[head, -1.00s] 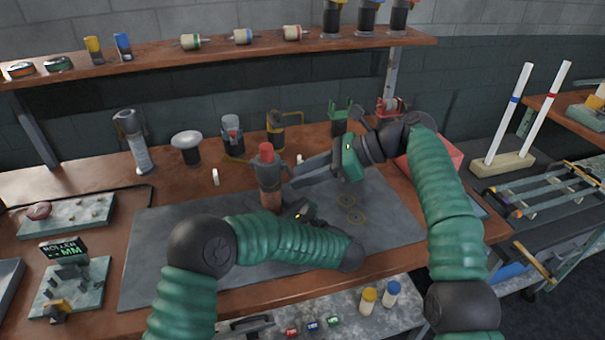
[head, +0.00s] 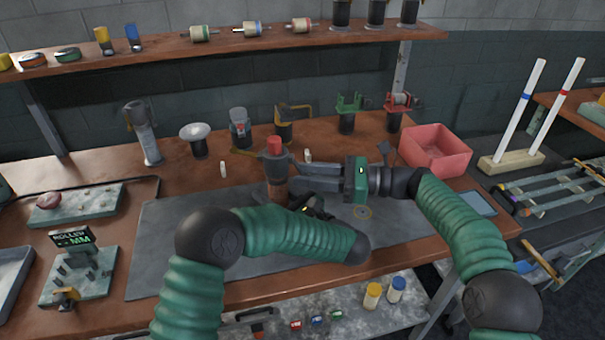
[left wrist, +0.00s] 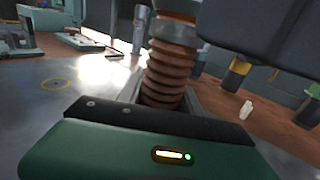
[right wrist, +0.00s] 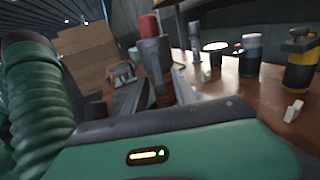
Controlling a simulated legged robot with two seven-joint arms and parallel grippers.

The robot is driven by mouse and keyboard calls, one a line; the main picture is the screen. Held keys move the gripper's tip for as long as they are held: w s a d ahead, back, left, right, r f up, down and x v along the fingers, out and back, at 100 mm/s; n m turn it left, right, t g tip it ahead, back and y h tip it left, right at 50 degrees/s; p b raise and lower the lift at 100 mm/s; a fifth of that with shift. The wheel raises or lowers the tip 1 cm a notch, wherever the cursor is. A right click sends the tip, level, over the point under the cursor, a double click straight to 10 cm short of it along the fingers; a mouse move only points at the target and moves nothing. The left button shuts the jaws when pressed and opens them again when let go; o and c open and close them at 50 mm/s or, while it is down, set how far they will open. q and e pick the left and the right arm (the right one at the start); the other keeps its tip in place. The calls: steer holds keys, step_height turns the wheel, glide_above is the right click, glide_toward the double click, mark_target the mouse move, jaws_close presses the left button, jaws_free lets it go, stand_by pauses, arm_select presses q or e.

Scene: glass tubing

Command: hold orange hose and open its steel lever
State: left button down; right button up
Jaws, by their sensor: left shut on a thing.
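The orange hose (head: 276,190) stands upright on the grey mat, ribbed and brownish-orange, with a grey fitting (head: 276,163) and a red cap (head: 274,142) on top. My left gripper (head: 290,203) is shut on the hose low down; the left wrist view shows the ribbed hose (left wrist: 166,75) between its fingers. My right gripper (head: 294,178) is open, reaching in from the right just below the fitting. In the right wrist view its two fingers lie on either side of the hose (right wrist: 163,95).
Several bottles and holders stand behind, including a yellow-and-black one (head: 284,128) and a green one (head: 347,118). A pink bin (head: 436,150) is at the back right. The grey mat (head: 165,250) is clear at left. A shelf (head: 160,50) runs above.

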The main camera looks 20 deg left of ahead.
steer(key=shift+s+a, duration=0.1)
steer(key=shift+a, duration=0.55)
jaws_close()
steer(key=shift+d+r+h, duration=0.3)
steer(key=shift+r+h, duration=0.05)
steer(key=shift+h, duration=0.55)
steer(key=h, duration=0.3)
steer(key=shift+d+r+t, duration=0.25)
steer(key=shift+d+t, duration=0.15)
jaws_free()
